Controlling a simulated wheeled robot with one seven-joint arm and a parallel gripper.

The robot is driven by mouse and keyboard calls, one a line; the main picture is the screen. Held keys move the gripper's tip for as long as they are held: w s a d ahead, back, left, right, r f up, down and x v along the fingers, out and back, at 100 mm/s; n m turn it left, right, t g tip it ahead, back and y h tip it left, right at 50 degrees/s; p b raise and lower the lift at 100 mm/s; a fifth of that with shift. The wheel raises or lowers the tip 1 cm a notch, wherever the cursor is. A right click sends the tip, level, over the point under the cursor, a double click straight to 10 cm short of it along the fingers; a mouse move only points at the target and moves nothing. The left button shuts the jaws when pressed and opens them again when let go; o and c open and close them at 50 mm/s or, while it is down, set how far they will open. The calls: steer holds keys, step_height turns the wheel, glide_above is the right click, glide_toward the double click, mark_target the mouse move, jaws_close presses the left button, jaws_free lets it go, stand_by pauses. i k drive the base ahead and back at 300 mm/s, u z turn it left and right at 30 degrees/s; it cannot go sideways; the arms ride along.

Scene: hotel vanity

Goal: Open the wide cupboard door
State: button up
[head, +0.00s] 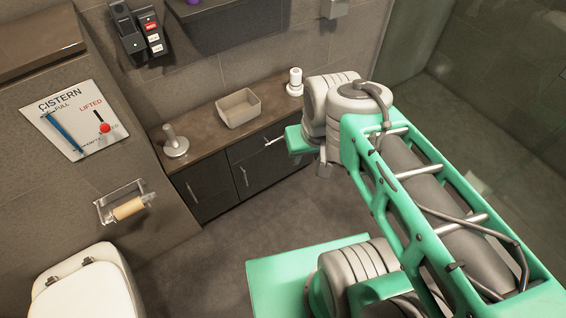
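The vanity cupboard (210,184) is a low dark unit under a brown counter along the back wall. The wide cupboard door (264,170) appears to be the broad lower front on the right, with an upright metal handle (244,176) near its left edge. It looks shut, flush with the fronts beside it. My arm hides its right part. My gripper (298,141) seems to be at the green arm end, in front of the upper right of the unit. Its fingers cannot be made out, and I see nothing held.
Above the door is a shallow front with a bar handle (274,141). A toilet (88,290) is at lower left. The floor (205,260) before the unit is clear.

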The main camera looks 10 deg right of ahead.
mark_target(252, 175)
steer(key=k, duration=0.5)
steer(key=u, duration=1.6)
steer(key=i, duration=0.55)
steer(key=u, duration=0.1)
